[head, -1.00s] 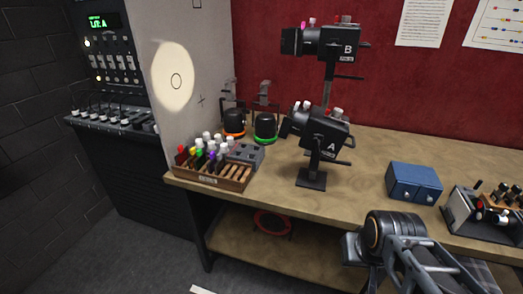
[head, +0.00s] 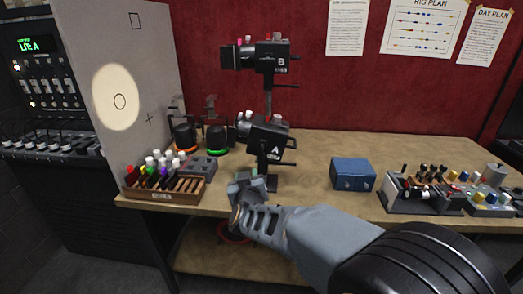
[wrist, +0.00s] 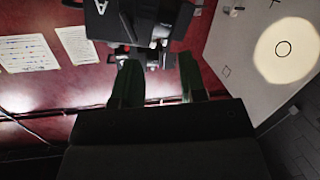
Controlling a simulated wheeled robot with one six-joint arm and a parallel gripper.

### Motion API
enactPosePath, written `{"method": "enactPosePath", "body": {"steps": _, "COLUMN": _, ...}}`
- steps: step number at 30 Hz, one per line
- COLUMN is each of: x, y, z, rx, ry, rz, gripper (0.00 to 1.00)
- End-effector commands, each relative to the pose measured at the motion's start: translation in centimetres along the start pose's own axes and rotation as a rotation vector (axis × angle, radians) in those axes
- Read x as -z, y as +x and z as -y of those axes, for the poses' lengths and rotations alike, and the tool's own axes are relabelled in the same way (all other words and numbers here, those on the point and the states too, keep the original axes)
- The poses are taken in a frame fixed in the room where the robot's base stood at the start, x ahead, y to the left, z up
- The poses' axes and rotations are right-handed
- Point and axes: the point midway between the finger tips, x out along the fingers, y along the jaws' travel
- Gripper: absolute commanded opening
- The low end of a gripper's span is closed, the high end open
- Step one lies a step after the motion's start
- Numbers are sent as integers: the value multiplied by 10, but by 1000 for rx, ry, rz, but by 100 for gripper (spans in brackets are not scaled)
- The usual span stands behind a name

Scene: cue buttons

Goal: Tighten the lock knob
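Two black stage lamps stand on the bench, lamp A (head: 267,140) low and lamp B (head: 262,57) on a taller post. Each has a small dark side handle, one beside lamp A (head: 286,163) and one under lamp B (head: 287,87). Which part is the lock knob I cannot tell for sure. My gripper (head: 250,181) is in front of and below lamp A, covering part of its stand. In the wrist view my gripper's fingers (wrist: 160,76) are apart with nothing seen held between them.
A wooden rack (head: 166,188) of coloured markers stands left of my gripper. Two dark round units with orange (head: 184,146) and green (head: 216,150) rings are behind it. A blue box (head: 353,174) and a control console (head: 420,189) stand right. Bare bench lies between lamp A and the box.

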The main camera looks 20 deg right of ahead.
Motion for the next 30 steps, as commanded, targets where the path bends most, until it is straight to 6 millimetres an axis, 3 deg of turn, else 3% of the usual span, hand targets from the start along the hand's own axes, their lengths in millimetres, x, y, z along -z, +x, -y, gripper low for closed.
{"method": "enactPosePath", "body": {"steps": 6, "x": 4, "y": 7, "z": -23, "rx": -177, "ry": -55, "rz": -62, "gripper": 38}}
{"method": "enactPosePath", "body": {"steps": 11, "x": 5, "y": 21, "z": -32, "rx": -217, "ry": -68, "rz": -71, "gripper": 38}}
{"method": "enactPosePath", "body": {"steps": 24, "x": 12, "y": 100, "z": -49, "rx": -215, "ry": -67, "rz": -71, "gripper": 38}}
{"method": "enactPosePath", "body": {"steps": 30, "x": 14, "y": 125, "z": -54, "rx": -214, "ry": -67, "rz": -71, "gripper": 38}}
